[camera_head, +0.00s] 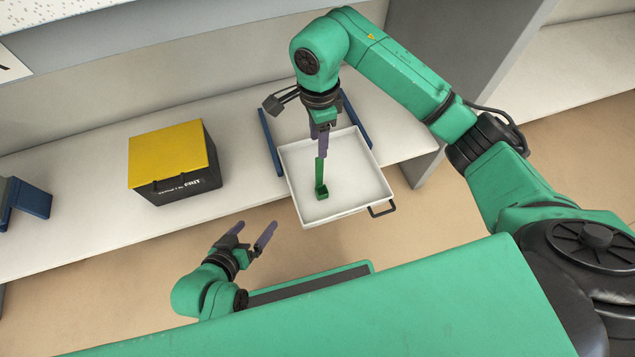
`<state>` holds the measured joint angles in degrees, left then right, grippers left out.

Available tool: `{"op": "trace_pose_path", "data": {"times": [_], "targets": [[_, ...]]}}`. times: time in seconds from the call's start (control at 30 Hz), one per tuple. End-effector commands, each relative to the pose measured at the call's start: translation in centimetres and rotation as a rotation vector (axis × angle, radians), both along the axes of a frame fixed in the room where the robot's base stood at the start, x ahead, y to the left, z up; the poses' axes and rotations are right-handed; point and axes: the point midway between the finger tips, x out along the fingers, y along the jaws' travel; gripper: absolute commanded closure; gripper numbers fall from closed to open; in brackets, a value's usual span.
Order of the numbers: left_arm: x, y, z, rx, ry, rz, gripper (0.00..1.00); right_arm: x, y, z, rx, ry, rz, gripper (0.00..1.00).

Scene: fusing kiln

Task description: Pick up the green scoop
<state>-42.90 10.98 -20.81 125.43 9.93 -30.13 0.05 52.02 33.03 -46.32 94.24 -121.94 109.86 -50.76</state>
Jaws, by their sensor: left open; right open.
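The green scoop (321,190) is in the white tray (361,187), with its small square cup toward the tray's front and its handle running back. My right gripper (321,154) is over the handle's far end, pointing down, and hides that end. Its fingers overlap in this view, and I cannot tell whether they touch the handle. My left gripper (254,233) is open and empty, in front of the bench and to the left of the tray.
The tray has a dark handle (382,210) at its front right and juts past the bench edge between blue rails (269,142). A black box with a yellow lid (168,154) stands on the bench to the left.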

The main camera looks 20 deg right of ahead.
Motion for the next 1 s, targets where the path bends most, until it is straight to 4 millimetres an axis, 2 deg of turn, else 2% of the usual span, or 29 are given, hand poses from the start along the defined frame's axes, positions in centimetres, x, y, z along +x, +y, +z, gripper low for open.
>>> {"op": "trace_pose_path", "data": {"times": [0.23,0.3,0.43,0.6,0.73,0.93,1.0], "targets": [[-0.4,-1.9,-1.6,-0.123,-0.141,0.038,0.0,-0.2,0.1,-6.3,0.002,0.008,-0.002,0.5],[-0.3,-2.0,-2.0,-0.131,-0.154,0.044,0.0,-0.2,0.1,-7.7,0.005,0.006,-0.002,0.5],[-0.3,-2.0,-2.6,-0.136,-0.16,0.048,0.0,-0.2,0.0,-9.1,0.004,0.006,-0.003,0.5],[-0.3,-2.1,-4.6,-0.153,-0.179,0.061,0.0,-0.4,-0.1,-12.6,0.007,0.007,-0.005,0.5],[-0.3,-2.1,-5.0,-0.158,-0.188,0.067,0.0,-0.3,-0.1,-13.9,0.005,0.004,-0.003,0.5],[-0.3,-2.1,-4.8,-0.159,-0.19,0.068,0.0,-0.3,-0.2,-13.7,0.005,0.003,-0.004,0.5],[-0.3,-2.1,-4.8,-0.159,-0.189,0.067,0.0,-0.3,-0.2,-13.7,0.005,0.003,-0.004,0.77]]}}
